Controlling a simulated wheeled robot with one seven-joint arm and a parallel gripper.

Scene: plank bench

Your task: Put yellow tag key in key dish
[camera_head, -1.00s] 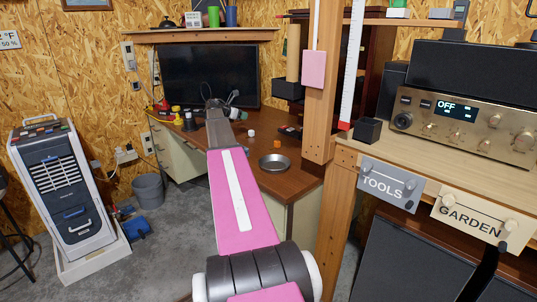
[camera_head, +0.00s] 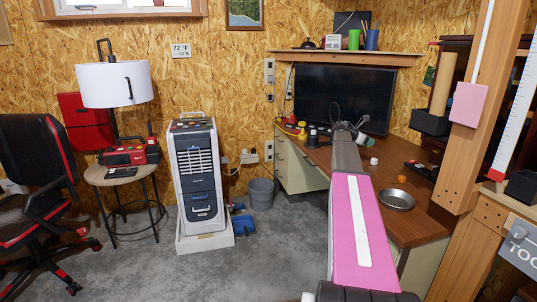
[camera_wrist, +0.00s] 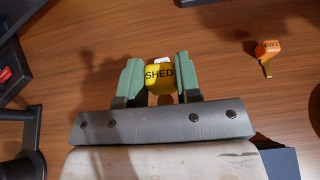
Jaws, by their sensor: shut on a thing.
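The yellow tag key, lettered SHED (camera_wrist: 159,77), sits between the two green fingers of my gripper (camera_wrist: 160,80) in the wrist view, and the fingers are shut on it. Wood desktop shows beneath it; I cannot tell how high it is held. The key dish (camera_head: 396,199), a round grey metal dish, lies on the desk to the right of my arm.
An orange tag key (camera_wrist: 268,48) lies right of my gripper on the desk (camera_head: 383,220). A white tag (camera_head: 374,161) lies behind the dish. A black monitor (camera_head: 345,100) stands at the back. A wooden post (camera_head: 486,110) rises to the right of the desk.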

